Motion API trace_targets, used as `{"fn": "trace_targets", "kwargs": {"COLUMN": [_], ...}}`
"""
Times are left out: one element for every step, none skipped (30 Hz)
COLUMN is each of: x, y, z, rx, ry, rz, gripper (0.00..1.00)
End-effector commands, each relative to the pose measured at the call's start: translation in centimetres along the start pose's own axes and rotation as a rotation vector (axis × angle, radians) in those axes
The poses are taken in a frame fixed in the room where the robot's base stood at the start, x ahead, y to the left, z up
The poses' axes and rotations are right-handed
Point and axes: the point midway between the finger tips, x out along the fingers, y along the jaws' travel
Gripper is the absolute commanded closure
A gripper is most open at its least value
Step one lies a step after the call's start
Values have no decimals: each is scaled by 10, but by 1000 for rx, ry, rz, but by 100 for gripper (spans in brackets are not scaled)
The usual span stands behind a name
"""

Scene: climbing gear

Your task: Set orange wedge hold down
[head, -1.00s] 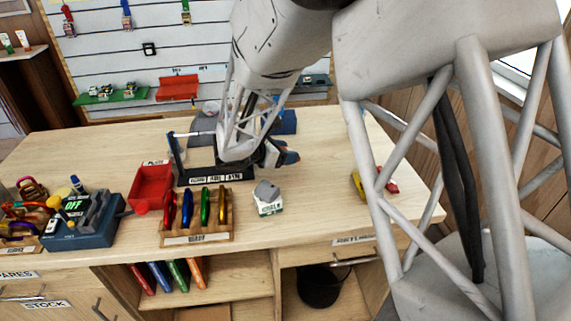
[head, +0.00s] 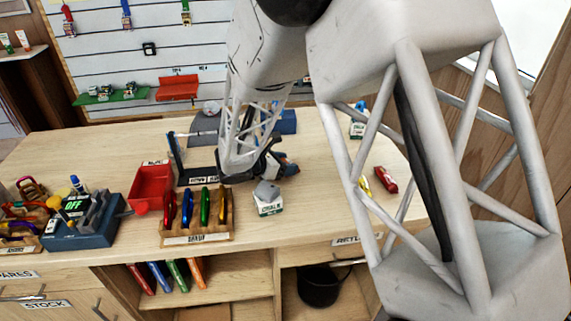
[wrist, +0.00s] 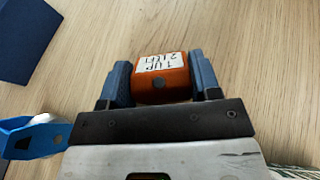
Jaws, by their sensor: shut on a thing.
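The orange wedge hold (wrist: 178,82) is in the wrist view, between the two blue fingers of my gripper (wrist: 162,92). It bears a white label with handwriting and a dark round spot on its near face. My gripper is shut on it. In the head view my gripper (head: 281,168) is over the middle of the wooden table (head: 325,215), and the hold is mostly hidden there. Bare wood grain lies around the hold in the wrist view. I cannot tell whether the hold touches the table.
A rack of carabiners (head: 197,238) and a red tray (head: 150,187) are to the left. A blue box (wrist: 24,32) is behind. A red item (head: 386,180) lies right.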

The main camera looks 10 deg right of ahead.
Motion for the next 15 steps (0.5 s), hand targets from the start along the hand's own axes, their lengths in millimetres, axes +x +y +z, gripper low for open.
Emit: {"fn": "trace_targets", "kwargs": {"x": [0,0,0,0,0,0,0,0,1,1,1,1,1,1,1], "y": [0,0,0,0,0,0,0,0,0,0,0,0,0,0,0], "z": [0,0,0,0,0,0,0,-1,-1,-2,-3,-2,-2,-2,-2], "rx": [0,1,0,0,0,0,0,0,0,0,0,0,0,0,0], "ry": [0,0,0,0,0,0,0,0,0,0,0,0,0,0,0], "rz": [0,0,0,0,0,0,0,0,0,0,0,0,0,0,0], "gripper": [67,67,67,67,67,67,67,67,67,67,67,37,32,28,21]}}
